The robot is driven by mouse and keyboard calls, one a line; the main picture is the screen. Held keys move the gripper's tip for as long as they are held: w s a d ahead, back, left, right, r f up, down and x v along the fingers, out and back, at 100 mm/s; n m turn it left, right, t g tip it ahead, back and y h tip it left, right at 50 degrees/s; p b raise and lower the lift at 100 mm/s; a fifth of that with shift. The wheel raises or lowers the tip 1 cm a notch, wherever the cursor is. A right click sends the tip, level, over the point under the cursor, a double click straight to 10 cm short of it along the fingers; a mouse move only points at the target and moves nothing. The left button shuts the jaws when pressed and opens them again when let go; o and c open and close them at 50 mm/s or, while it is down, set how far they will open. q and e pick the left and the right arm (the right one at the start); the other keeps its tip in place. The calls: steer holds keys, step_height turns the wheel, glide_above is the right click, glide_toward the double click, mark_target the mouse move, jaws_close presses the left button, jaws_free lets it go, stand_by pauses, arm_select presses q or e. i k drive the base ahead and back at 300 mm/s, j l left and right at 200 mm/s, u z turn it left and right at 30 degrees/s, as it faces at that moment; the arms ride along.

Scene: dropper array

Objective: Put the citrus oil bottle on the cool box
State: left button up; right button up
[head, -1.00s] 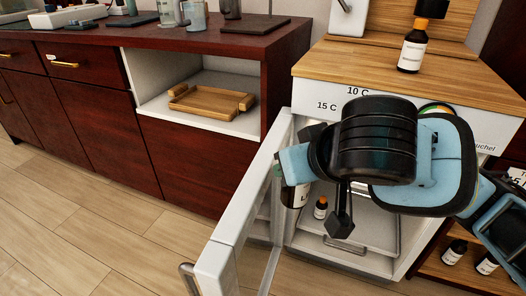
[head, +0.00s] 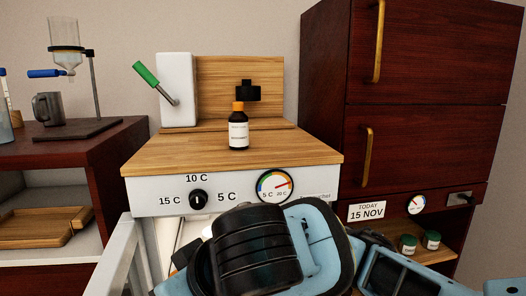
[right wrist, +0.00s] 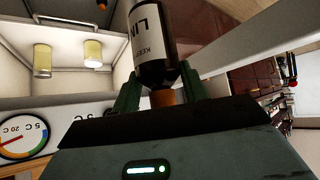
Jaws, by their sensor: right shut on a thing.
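The cool box (head: 155,208) stands ahead, white with a wooden top (head: 165,155), a black knob and a round gauge. A brown bottle with an orange cap (head: 238,135) stands upright on its top; its label is too small to read. My right gripper (right wrist: 160,92) is shut on a brown bottle (right wrist: 153,35) with an orange cap. Its white label is only partly visible, starting "LI", so I cannot confirm it is citrus oil. In the head view my right arm (head: 255,250) covers the box's lower front and hides the held bottle. My left gripper is not in view.
The cool box door (head: 122,262) stands open at the left. A white unit with a green-handled lever (head: 178,90) stands at the back of the top. Free wood lies around the standing bottle. A dark cabinet (head: 425,90) rises at the right.

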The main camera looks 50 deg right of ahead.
mark_target(288, 146)
steer(key=z, duration=1.2)
steer(key=i+l+z, duration=0.2)
steer(key=i+l, duration=0.3)
